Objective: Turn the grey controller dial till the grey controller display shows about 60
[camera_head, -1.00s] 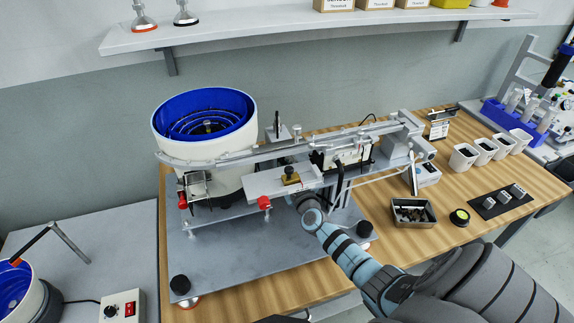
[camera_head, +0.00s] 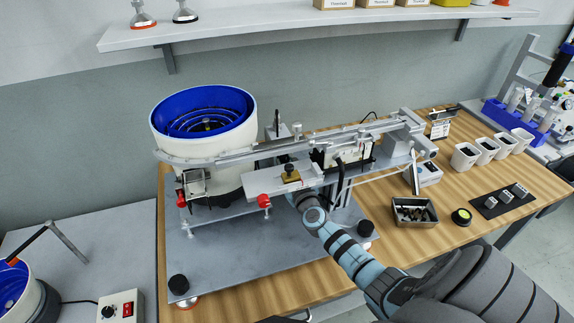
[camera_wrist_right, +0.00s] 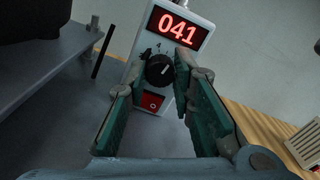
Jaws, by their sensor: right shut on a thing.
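In the right wrist view the grey controller (camera_wrist_right: 137,97) has a lit red display (camera_wrist_right: 173,28) reading 041. Below it is the black controller dial (camera_wrist_right: 159,70) with a white pointer mark. My right gripper (camera_wrist_right: 160,80) has its green fingers on either side of the dial and is shut on it. In the head view my right gripper (camera_head: 303,203) reaches in under the metal rail, and the controller's front and dial are hidden there. My left gripper does not show.
A white feeder bowl with blue inside (camera_head: 203,120) stands left of the gripper on a metal base plate (camera_head: 235,258). The linear rail (camera_head: 290,147) runs close above. Another control box (camera_head: 122,308) stands at lower left. A parts tray (camera_head: 413,213) lies to the right.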

